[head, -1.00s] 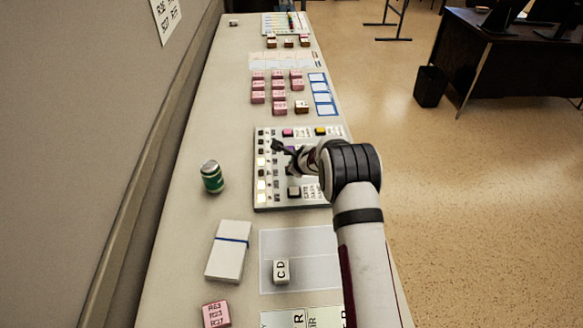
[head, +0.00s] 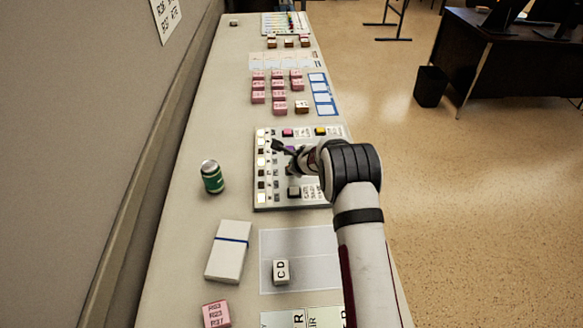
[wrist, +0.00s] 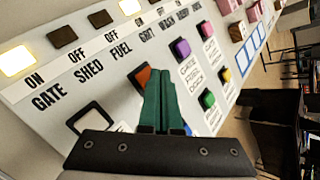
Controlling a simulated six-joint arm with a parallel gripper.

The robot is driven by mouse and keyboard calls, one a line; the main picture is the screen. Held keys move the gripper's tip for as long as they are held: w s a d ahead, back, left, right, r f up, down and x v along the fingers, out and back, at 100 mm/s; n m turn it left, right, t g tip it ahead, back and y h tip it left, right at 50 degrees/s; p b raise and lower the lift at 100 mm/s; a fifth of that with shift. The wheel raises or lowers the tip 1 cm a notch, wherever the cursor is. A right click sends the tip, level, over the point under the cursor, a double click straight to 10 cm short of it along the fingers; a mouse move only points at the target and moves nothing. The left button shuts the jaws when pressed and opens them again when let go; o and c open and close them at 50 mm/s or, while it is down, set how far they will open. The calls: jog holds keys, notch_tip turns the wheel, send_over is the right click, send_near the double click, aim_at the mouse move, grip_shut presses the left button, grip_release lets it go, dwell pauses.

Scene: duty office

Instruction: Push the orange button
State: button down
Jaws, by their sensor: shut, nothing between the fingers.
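The orange button (wrist: 143,75) shows in the wrist view on a pale control panel (wrist: 50,125). It sits just left of my gripper's fingertips (wrist: 162,72), and the fingers hide part of it. The fingers are together with nothing between them. I cannot tell whether the fingertips touch the button. In the head view my gripper (head: 278,146) is over the upper left part of the panel (head: 258,206), and the orange button is not clear there.
Lamps labelled ON and OFF line the panel's edge.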

notch_tip(320, 180, up, 6)
dwell(0.4)
